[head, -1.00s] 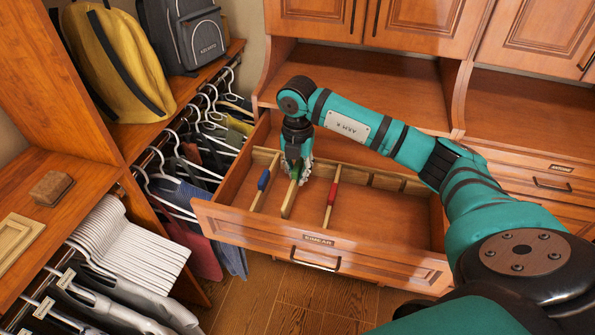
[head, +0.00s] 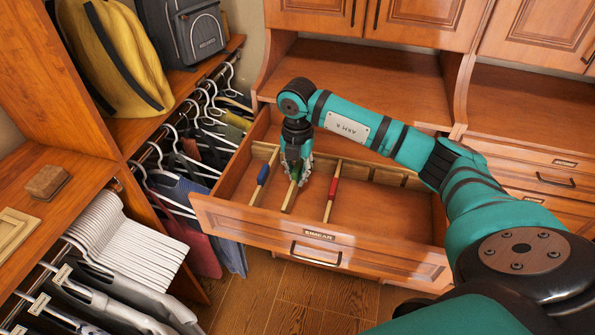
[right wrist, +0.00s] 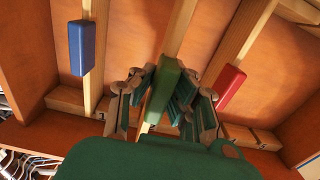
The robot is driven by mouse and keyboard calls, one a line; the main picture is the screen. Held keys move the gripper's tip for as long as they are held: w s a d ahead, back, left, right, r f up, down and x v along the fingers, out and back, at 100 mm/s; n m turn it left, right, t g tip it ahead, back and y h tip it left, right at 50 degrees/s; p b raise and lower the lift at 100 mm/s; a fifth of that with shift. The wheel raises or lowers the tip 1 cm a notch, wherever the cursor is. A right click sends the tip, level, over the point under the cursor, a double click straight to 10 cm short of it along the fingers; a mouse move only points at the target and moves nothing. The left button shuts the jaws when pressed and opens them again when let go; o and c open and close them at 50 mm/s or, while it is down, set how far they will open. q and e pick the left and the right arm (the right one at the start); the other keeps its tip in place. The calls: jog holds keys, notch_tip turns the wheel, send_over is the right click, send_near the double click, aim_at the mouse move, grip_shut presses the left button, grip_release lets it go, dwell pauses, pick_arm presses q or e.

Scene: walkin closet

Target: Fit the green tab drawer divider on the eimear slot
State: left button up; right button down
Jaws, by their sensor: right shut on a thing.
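The open drawer labelled EIMEAR (head: 319,235) holds several thin wooden dividers. The green tab drawer divider (head: 289,198) stands inside it, between a blue tab divider (head: 263,175) and a red tab divider (head: 333,188). My right gripper (head: 298,170) points down into the drawer, shut on the green tab. The right wrist view shows the green tab (right wrist: 166,90) between the fingers, with the blue tab (right wrist: 81,47) to the left and the red tab (right wrist: 230,88) to the right. The fingers hide part of the divider, and I cannot tell whether its ends are fully seated. My left gripper is out of view.
The drawer's right part (head: 385,215) is empty, with short wooden blocks along its back wall. A bare cabinet shelf (head: 365,85) lies behind my arm. Hanging clothes (head: 190,170) are close to the drawer's left side.

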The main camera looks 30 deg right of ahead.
jog(key=shift+f, duration=0.15)
dwell(0.4)
jog(key=shift+f+b, duration=0.75)
jog(key=shift+f, duration=0.15)
jog(key=shift+f, duration=0.25)
jog(key=shift+f+b, duration=0.75)
jog(key=shift+f, duration=0.1)
dwell(0.4)
jog(key=c, duration=1.3)
grip_release()
